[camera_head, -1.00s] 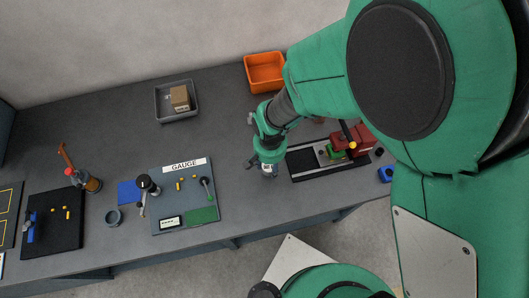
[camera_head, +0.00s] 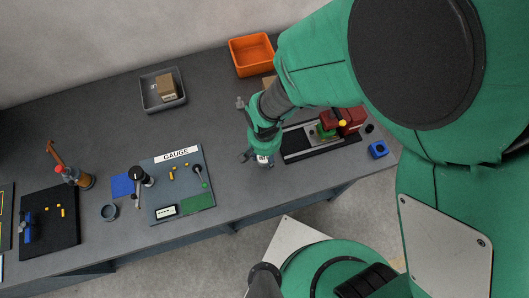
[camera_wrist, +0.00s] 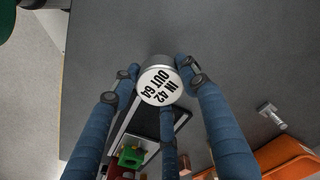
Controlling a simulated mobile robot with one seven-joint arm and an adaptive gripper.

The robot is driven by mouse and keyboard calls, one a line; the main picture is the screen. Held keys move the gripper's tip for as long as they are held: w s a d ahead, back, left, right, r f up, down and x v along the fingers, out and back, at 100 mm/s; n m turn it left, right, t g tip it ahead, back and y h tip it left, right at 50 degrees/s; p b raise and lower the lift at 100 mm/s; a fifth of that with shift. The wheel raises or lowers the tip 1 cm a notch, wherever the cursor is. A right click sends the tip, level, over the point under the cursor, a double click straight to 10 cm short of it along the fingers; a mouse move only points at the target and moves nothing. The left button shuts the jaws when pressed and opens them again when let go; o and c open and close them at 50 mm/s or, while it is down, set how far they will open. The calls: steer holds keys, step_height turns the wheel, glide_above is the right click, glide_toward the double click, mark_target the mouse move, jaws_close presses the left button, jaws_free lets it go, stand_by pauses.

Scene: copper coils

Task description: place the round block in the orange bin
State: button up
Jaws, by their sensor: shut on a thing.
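The round block (camera_wrist: 158,86) is a short cylinder with a white end face printed "IN 42 OUT 64". My gripper (camera_wrist: 160,78) is shut on it, with fingers on both sides and a third finger below in the wrist view. In the head view my gripper (camera_head: 262,158) is over the front part of the bench, just left of the black machine base, and the block (camera_head: 263,160) shows small and partly hidden between the fingers. The orange bin (camera_head: 254,71) stands at the back of the bench, beyond my gripper; its edge shows at the lower right in the wrist view (camera_wrist: 285,158).
A grey tray (camera_head: 147,98) holds a cardboard box. The gauge board (camera_head: 165,178) lies left. Bare bench separates the tray and bin.

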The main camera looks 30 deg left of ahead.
steer(key=w+a+r+m+p, duration=0.1)
steer(key=w+a+r+m, duration=0.15)
steer(key=w+a, duration=0.6)
steer(key=w+a+r+m+p, duration=0.1)
steer(key=w+a+m, duration=0.2)
steer(key=w+a, duration=0.55)
step_height(320, 180, up, 2)
steer(key=m+p, duration=0.2)
steer(key=m, duration=0.4)
glide_above(254, 60)
steer(key=s+d, duration=0.2)
steer(key=s, duration=0.1)
steer(key=shift+w+a+r, duration=0.1)
steer(key=shift+w+a, duration=0.05)
steer(key=shift+a, duration=0.05)
steer(key=shift+f, duration=3.15)
steer(key=shift+f, duration=0.1)
steer(key=shift+f, duration=1.75)
